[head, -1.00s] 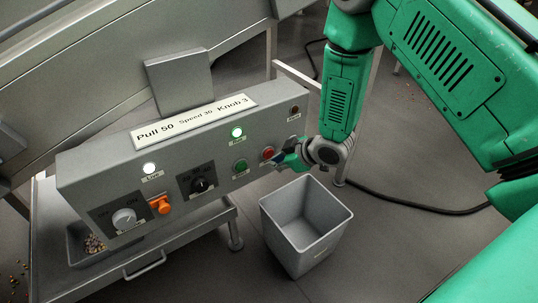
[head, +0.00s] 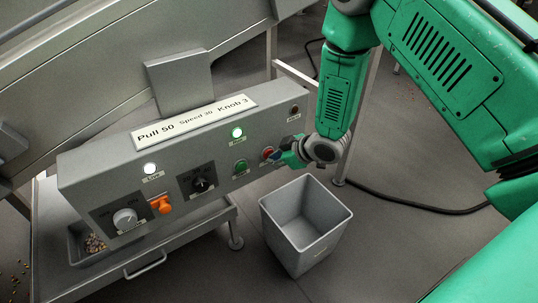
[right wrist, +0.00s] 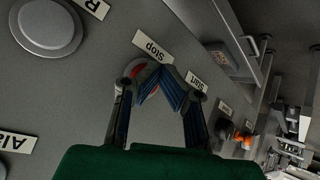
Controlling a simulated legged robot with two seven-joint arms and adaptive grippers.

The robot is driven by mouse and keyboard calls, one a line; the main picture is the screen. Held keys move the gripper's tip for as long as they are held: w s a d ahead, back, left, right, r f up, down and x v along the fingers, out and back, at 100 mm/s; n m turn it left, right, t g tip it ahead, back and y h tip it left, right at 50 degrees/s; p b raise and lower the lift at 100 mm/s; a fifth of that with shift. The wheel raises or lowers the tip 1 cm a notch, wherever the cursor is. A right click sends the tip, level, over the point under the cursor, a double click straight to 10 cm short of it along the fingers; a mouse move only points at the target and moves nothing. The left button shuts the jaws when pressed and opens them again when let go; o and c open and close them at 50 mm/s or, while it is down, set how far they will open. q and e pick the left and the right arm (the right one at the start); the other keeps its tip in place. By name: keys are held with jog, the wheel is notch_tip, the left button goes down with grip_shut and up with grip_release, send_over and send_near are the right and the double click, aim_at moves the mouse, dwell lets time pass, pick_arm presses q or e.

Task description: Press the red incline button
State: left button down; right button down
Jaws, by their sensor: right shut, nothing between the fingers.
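The red button (head: 267,153) sits near the right end of the grey control panel (head: 105,187). In the right wrist view the red button (right wrist: 150,82) is partly hidden behind the blue-padded fingers, beside a label reading "Stop". My right gripper (head: 277,156) is shut and empty, its fingertips at the button's right side in the head view. In the right wrist view the gripper (right wrist: 164,78) has its tips over the button's edge; I cannot tell whether they touch it. My left gripper is not in view.
A green button (head: 240,167), a black knob (head: 201,184), an orange switch (head: 161,205) and a white-grey dial (head: 125,219) lie left on the panel. A grey bin (head: 297,246) stands on the floor below the gripper. Two lamps are lit.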

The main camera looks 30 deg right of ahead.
jog(key=shift+w, duration=0.25)
dwell(0.4)
jog(key=shift+s+p, duration=0.35)
jog(key=shift+s, duration=0.5)
jog(key=s, duration=0.1)
jog(key=s+p, duration=0.1)
jog(key=s, duration=0.3)
jog(key=shift+d, duration=0.25)
dwell(0.5)
jog(key=s+a+f+m+g+h, duration=0.1)
jog(key=s+f+m+g, duration=0.1)
jog(key=s, duration=0.7)
jog(key=s+a+f+m+g+h, duration=0.1)
jog(key=s+f+m+g, duration=0.2)
jog(key=s, duration=0.6)
jog(key=s+a+f+m+g+h, duration=0.1)
jog(key=s+f+m+g, duration=0.1)
jog(key=s, duration=0.7)
jog(key=shift+s+a+f+m+g+h, duration=0.3)
jog(key=shift+s+a+f+m+g, duration=0.15)
jog(key=shift+f, duration=0.2)
